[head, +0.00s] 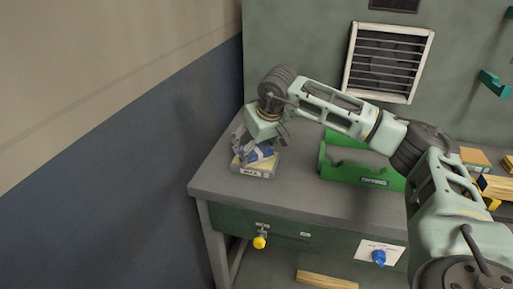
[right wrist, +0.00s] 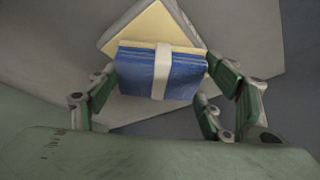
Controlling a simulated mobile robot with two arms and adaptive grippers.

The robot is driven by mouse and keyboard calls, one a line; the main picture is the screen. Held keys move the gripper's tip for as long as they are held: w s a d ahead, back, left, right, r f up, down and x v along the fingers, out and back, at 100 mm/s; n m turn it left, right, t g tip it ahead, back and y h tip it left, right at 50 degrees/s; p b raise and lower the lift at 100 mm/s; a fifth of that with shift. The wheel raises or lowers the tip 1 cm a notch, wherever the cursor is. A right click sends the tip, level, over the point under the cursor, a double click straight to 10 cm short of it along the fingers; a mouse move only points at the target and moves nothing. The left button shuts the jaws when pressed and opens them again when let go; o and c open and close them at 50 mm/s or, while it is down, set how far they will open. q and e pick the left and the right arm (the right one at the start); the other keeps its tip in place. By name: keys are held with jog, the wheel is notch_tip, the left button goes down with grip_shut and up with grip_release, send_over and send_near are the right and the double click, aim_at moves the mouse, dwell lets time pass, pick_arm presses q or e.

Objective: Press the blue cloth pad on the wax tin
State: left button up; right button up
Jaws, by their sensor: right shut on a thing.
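The blue cloth pad (head: 264,152) with a white band is held between the fingers of my right gripper (head: 254,154). It also shows in the right wrist view (right wrist: 138,75), with the fingers on both sides of it. The wax tin (head: 253,172), a low square grey box with a pale yellow top and a label on its front, sits at the left end of the bench. In the right wrist view the tin's yellow top (right wrist: 158,27) shows behind the pad. The pad is over the tin and partly hides it. I cannot tell whether they touch. My left gripper is not in view.
A green open tray (head: 345,177) stands on the grey bench (head: 300,195) right of the tin. Wooden pieces (head: 476,158) lie farther right. The wall (head: 170,130) is close on the left.

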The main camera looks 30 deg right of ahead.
aim_at(256, 149)
notch_tip(256, 149, up, 7)
jog(key=p, duration=0.5)
jog(key=shift+p, duration=0.35)
dwell(0.6)
